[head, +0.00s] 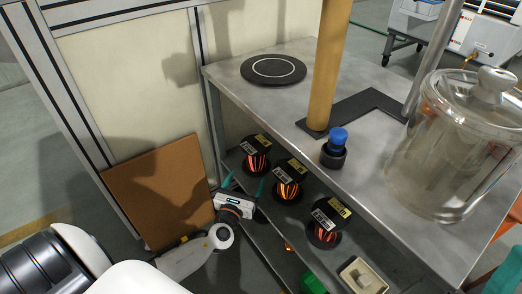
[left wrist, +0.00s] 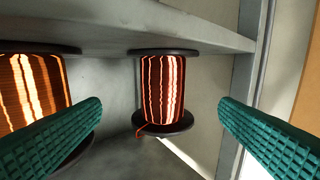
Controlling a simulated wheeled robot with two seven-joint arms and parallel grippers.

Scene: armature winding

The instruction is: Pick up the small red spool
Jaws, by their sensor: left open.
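A spool of reddish copper wire with black flanges (left wrist: 163,90) stands upright in the middle of the left wrist view. In the head view it appears to be the farthest spool (head: 257,162) on the shelf below the tabletop. My left gripper (head: 245,186) is open, its teal fingers pointing at the shelf. In the left wrist view the fingers are on either side of this spool, apart from it, with nothing held. A more orange spool (left wrist: 35,88) is at left, partly behind the left finger. My right gripper is not in view.
Two more labelled spools (head: 289,180) (head: 325,222) stand along the shelf toward the front. The tabletop (head: 290,110) overhangs them. It bears a black disc (head: 273,69), a blue-capped bottle (head: 335,150) and a glass jar (head: 445,150). A brown board (head: 155,190) leans at left.

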